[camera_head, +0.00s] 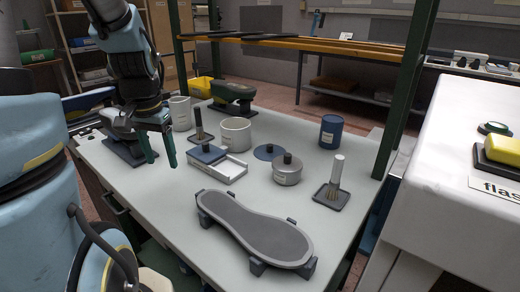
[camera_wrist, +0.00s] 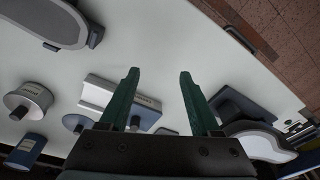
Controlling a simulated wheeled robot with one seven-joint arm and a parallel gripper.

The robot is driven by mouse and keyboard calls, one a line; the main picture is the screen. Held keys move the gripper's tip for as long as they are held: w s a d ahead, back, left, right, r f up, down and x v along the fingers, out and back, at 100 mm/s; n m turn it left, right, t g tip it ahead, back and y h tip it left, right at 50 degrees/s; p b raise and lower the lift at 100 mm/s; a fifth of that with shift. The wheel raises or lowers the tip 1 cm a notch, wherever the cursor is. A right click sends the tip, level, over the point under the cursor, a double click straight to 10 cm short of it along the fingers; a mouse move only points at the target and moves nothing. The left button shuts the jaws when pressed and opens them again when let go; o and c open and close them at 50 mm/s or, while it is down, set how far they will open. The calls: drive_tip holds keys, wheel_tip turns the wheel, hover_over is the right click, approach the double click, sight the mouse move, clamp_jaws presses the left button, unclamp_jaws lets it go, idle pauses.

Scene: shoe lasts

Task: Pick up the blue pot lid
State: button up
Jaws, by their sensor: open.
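The blue pot lid (camera_head: 264,153) is a flat blue disc with a dark knob. It lies on the light table, just behind and left of the grey pot (camera_head: 287,174). In the wrist view the blue lid (camera_wrist: 72,121) is at the lower left, partly cut off by my gripper's body. My gripper (camera_head: 161,160) hangs over the left part of the table with its green fingers apart and empty. It is left of the lid, with the white box between them in the picture.
A white box with a blue top (camera_head: 210,153), a white cup (camera_head: 235,134) and a blue canister (camera_head: 329,132) stand near the lid. A brush (camera_head: 336,178) stands in a tray to the right. A large sole-shaped form (camera_head: 255,226) fills the front. Green posts (camera_head: 398,105) flank the table.

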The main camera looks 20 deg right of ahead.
drive_tip(key=w+d+m, duration=0.3)
drive_tip(key=d+m, duration=0.1)
drive_tip(key=d, duration=0.1)
drive_tip(key=w+d+r+m+b, duration=0.1)
drive_tip(key=w+d+m, duration=0.2)
drive_tip(key=d+m, duration=0.2)
drive_tip(key=w+d+m, duration=0.3)
drive_tip(key=d+m, duration=0.1)
drive_tip(key=d, duration=0.3)
drive_tip(key=shift+d+r+m+g+b, duration=0.25)
drive_tip(key=shift+r+m+g+b, duration=0.05)
drive_tip(key=shift+m+g+b, duration=0.1)
drive_tip(key=d+r+m+b, duration=0.1)
drive_tip(key=d+m, duration=1)
drive_tip(key=d, duration=0.4)
hover_over(270, 145)
drive_tip(key=shift+g, duration=0.3)
drive_tip(key=f, duration=0.4)
drive_tip(key=shift+w+d+f+p, duration=0.1)
drive_tip(key=shift+d+f+p, duration=0.15)
drive_tip(key=shift+p, duration=0.1)
drive_tip(key=shift+a+f+p, duration=0.15)
drive_tip(key=shift+f+p, duration=0.25)
drive_tip(key=shift+f, duration=1.05)
drive_tip(key=shift+a+f+p, duration=0.1)
drive_tip(key=shift+f+p, duration=0.3)
drive_tip(key=shift+f, duration=1.05)
drive_tip(key=shift+c, duration=0.3)
clamp_jaws()
